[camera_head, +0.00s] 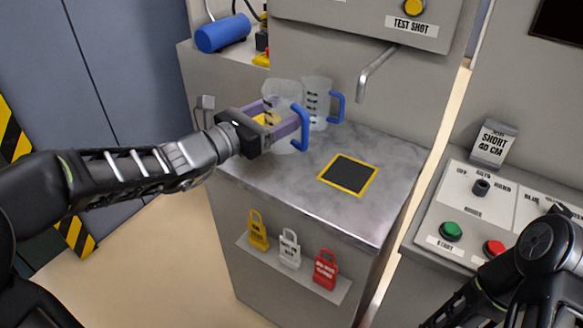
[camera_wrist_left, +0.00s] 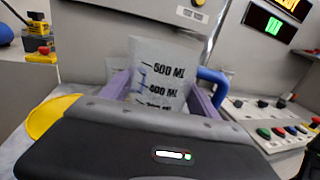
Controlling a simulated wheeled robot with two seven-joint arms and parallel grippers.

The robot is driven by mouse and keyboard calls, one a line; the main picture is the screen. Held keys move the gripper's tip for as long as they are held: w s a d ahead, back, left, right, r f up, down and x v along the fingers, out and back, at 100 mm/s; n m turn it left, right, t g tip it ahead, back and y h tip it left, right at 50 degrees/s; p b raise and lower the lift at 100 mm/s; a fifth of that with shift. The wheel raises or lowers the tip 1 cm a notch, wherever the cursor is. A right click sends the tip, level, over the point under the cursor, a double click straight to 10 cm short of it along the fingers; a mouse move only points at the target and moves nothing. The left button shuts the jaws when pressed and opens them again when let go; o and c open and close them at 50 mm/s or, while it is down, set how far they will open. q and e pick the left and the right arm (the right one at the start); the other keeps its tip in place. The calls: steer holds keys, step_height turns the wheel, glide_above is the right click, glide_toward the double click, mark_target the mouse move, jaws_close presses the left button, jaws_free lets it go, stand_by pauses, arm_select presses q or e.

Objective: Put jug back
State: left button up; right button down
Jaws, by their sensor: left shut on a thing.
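My left gripper (camera_head: 286,113) is shut around the body of a clear measuring jug (camera_head: 283,91) with a blue handle. The jug is roughly upright over the left part of the grey counter, and I cannot tell whether its base touches the surface. In the left wrist view the jug (camera_wrist_left: 163,72) shows its 500 ML marking between the purple fingers, with the handle at right. A second clear jug (camera_head: 317,92) with a blue handle stands just behind and right of it. My right arm shows at the lower right, but its gripper is out of view.
A dark square pad with a yellow border (camera_head: 348,174) lies bare on the counter (camera_head: 300,185). A spout (camera_head: 376,72) hangs behind it. Padlocks hang on the counter's front. A button panel (camera_head: 450,232) is at right. A yellow disc (camera_wrist_left: 50,117) shows in the wrist view.

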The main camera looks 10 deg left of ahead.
arm_select(q)
steer(key=shift+s+a, duration=0.15)
steer(key=shift+a, duration=0.25)
steer(key=shift+d+f, duration=0.15)
steer(key=shift+f, duration=0.1)
step_height(320, 180, down, 6)
steer(key=shift+r+b, duration=0.15)
steer(key=shift+b, duration=0.2)
steer(key=shift+f, duration=1.85)
steer(key=shift+b, duration=0.3)
steer(key=shift+f, duration=0.25)
steer(key=o, duration=1.9)
steer(key=shift+r, duration=0.1)
